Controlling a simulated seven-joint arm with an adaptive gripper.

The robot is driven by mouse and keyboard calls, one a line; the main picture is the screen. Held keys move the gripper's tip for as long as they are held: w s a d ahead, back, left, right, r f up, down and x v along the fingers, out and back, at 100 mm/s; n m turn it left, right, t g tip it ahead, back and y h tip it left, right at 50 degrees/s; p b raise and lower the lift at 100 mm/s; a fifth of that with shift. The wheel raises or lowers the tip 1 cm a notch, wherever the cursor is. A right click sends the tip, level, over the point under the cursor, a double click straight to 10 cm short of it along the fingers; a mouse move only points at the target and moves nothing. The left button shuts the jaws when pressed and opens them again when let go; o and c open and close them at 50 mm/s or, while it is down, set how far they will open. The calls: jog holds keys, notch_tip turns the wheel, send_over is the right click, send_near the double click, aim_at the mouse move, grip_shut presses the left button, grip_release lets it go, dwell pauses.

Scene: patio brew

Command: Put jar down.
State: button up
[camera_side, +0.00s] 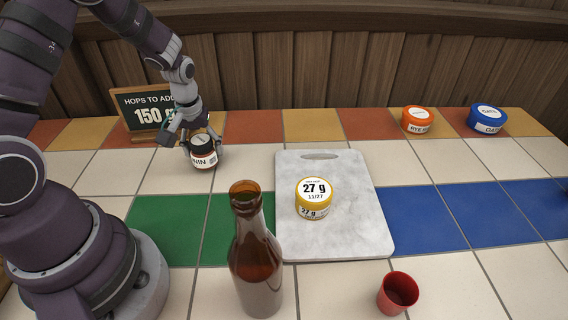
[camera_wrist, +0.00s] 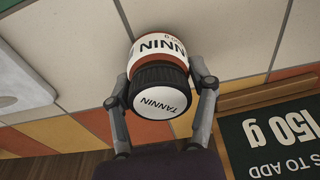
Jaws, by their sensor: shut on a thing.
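The jar (camera_side: 204,156) has a black lid, a white label and a red-brown band. It is upright at the back left of the tiled counter, in front of the sign. In the wrist view the jar (camera_wrist: 160,72) shows "TANNIN" on its lid. My gripper (camera_side: 189,139) is shut on the jar, with one finger on each side of it. I cannot tell whether the jar's base touches the tiles or hangs just above them.
A "150 g" sign (camera_side: 147,113) stands close behind. A marble board (camera_side: 352,222) holds a yellow "27 g" jar (camera_side: 314,199). A brown bottle (camera_side: 256,257) and red cup (camera_side: 397,293) stand in front. Orange (camera_side: 417,120) and blue (camera_side: 487,120) tubs sit back right.

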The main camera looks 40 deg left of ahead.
aim_at(199, 145)
jog(key=o, duration=1.2)
jog(key=shift+f, duration=0.1)
jog(key=r, duration=0.4)
jog(key=s+d+r, duration=0.1)
jog(key=r, duration=0.7)
jog(key=shift+s+d+r, duration=0.2)
jog(key=shift+d+r, duration=0.1)
jog(key=s+d+r+m+t+h, duration=0.1)
jog(key=s+d+r+m+t, duration=0.3)
jog(key=s+d+r+m, duration=0.2)
jog(key=s+d+m, duration=0.2)
jog(key=d+m, duration=0.1)
jog(key=d, duration=0.1)
jog(key=shift+s+d+r, duration=0.2)
jog(key=shift+s+d, duration=0.1)
